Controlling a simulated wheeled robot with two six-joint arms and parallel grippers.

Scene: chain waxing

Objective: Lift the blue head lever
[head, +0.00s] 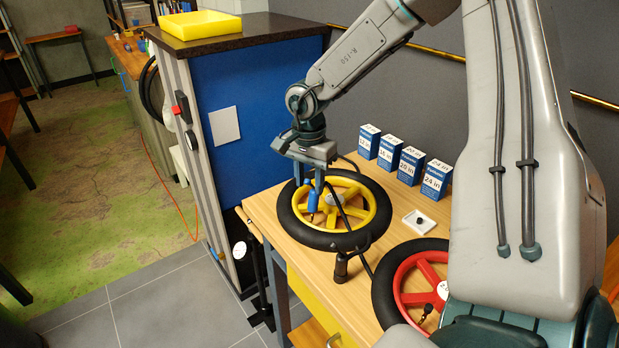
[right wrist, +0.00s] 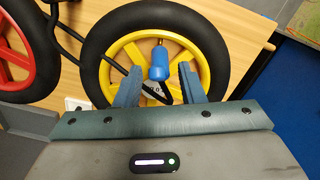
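The blue head lever (right wrist: 159,64) is on the end of a black hose, at the yellow wheel (right wrist: 106,62) near its hub. A short metal tip shows beyond it. In the head view the blue lever (head: 312,200) shows beside the fingers, over the yellow wheel (head: 378,205), which lies flat on the wooden bench. My right gripper (right wrist: 157,70) is open, with one blue-grey finger on each side of the lever and a visible gap on both sides. In the head view my right gripper (head: 319,183) points down over the wheel. My left gripper is not in view.
A red wheel (head: 398,270) lies to the right on the bench. Several blue boxes (head: 389,152) and a small white tray (head: 420,222) stand behind. A black pump handle (head: 342,268) rises at the bench's front edge. A blue cabinet (head: 262,110) stands at left.

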